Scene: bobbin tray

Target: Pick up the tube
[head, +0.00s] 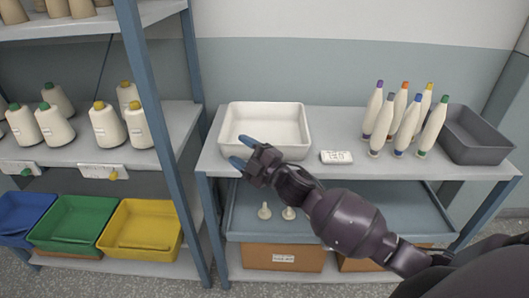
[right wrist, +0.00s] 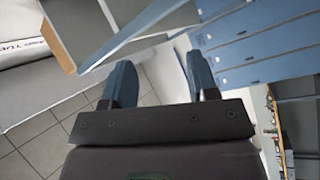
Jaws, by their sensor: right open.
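Several white tapered tubes with coloured tips stand upright in a group on the right of the table in the head view. Among them are a purple-tipped tube (head: 373,110), an orange-tipped tube (head: 398,106) and a green-tipped tube (head: 433,128). My right gripper (head: 242,152) is at the front left of the white tray, well left of the tubes. Its two blue fingers are apart with nothing between them; they also show open in the right wrist view (right wrist: 160,68). No tubes can be made out in the right wrist view. My left gripper is not in view.
The white tray (head: 222,128) looks empty. A small white labelled block (head: 336,157) lies between it and the tubes. A grey bin (head: 480,150) stands at the right. Two small pale pieces (head: 264,211) sit on the lower shelf (head: 400,210). A blue post (head: 150,100) rises at the left.

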